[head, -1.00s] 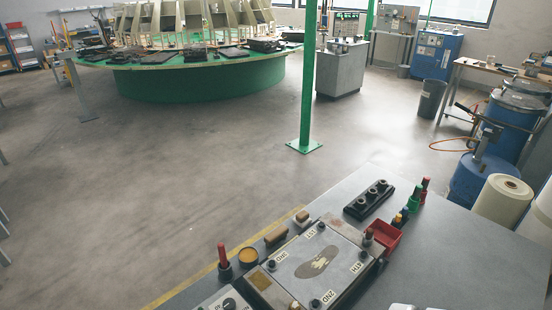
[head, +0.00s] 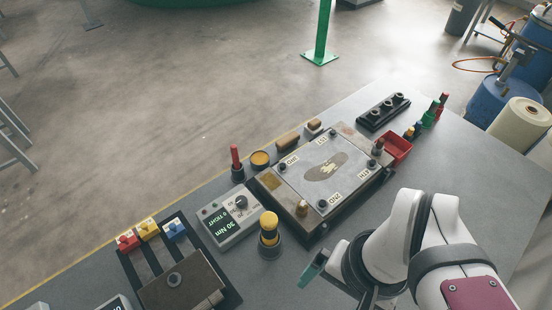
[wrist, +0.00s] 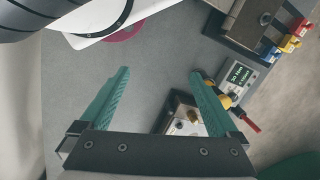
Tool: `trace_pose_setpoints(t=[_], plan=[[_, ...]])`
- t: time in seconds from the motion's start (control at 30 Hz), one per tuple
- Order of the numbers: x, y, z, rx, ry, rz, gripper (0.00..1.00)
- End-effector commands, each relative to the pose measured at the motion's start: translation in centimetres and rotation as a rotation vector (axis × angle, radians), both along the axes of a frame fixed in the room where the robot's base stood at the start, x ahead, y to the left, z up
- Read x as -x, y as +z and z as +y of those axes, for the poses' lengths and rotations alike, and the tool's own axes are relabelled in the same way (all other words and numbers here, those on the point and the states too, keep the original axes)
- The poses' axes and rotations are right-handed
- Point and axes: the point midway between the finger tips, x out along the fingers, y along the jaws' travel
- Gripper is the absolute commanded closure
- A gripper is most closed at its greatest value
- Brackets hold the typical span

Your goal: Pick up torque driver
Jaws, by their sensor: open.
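The torque driver (head: 268,227) appears to be the yellow-and-black handled tool standing upright in a dark round holder, between the display box and the plate fixture. In the wrist view its yellow part (wrist: 225,101) shows beside the right finger and is partly hidden by it.
The display box (head: 230,216) reading 30 Nm stands left of the driver. The plate fixture (head: 345,195) is behind it to the right. A red-handled tool (head: 236,160) stands behind. A dark block with coloured connectors (head: 174,229) lies left. The bench front is clear near my gripper.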

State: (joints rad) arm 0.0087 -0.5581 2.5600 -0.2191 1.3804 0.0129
Motion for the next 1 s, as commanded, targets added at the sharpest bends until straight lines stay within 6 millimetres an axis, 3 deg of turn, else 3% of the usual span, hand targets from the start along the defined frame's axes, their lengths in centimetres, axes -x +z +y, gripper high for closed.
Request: trace_pose_setpoints(t=[0.3,0.37,0.47,0.6,0.67,0.8,1.0], plan=[[0.0,0.0,0.0,0.000,0.002,0.000,0.18],[-0.9,0.3,0.2,0.007,0.073,-0.006,0.18],[-5.6,1.6,2.0,0.042,0.460,-0.041,0.18],[-12.6,1.8,7.4,0.093,1.087,-0.101,0.18],[-14.3,1.4,9.5,0.106,1.269,-0.115,0.18],[-15.7,-0.1,11.5,0.118,1.433,-0.127,0.18],[-15.6,-5.9,11.3,0.117,1.429,-0.124,0.18]])
